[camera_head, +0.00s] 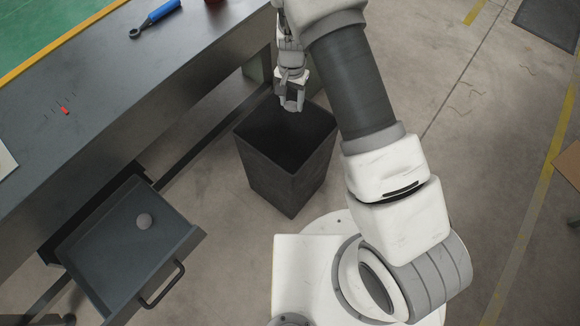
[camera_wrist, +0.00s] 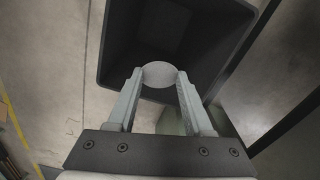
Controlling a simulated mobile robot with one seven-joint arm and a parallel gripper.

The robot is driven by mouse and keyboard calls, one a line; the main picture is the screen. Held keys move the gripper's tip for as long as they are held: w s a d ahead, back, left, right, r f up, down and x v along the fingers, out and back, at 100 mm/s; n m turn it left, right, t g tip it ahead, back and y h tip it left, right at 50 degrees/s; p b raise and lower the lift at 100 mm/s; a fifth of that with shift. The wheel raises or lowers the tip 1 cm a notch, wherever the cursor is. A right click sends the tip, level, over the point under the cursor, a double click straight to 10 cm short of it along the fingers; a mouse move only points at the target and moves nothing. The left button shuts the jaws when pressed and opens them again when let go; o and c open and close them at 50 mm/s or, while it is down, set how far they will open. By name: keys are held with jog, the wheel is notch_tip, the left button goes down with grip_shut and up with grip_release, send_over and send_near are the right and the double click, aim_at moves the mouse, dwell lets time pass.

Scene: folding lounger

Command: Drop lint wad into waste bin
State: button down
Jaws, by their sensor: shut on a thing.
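My gripper (camera_head: 292,104) is over the dark waste bin (camera_head: 287,188), pointing down above its open mouth. In the wrist view my gripper (camera_wrist: 160,76) is shut on a round light-grey lint wad (camera_wrist: 159,73), held between the two fingertips. The lint wad also shows small and partly hidden by the fingers in the head view (camera_head: 291,106). The bin (camera_wrist: 103,52) fills the background beneath the wad in the wrist view, and its inside looks dark and empty.
An open drawer (camera_head: 84,266) at lower left holds a grey ball (camera_head: 144,221). A dark workbench (camera_head: 98,112) beside the bin bears a blue-handled wrench (camera_head: 155,18) and a small red piece (camera_head: 65,111). The concrete floor right of my arm is mostly clear.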

notch_tip(320, 180, down, 6)
jog(key=b, duration=0.4)
jog(key=shift+r, duration=0.2)
jog(key=shift+c, duration=1.1)
grip_release()
notch_tip(320, 180, up, 17)
jog(key=p, duration=0.5)
jog(key=shift+r, duration=0.2)
jog(key=shift+r, duration=0.1)
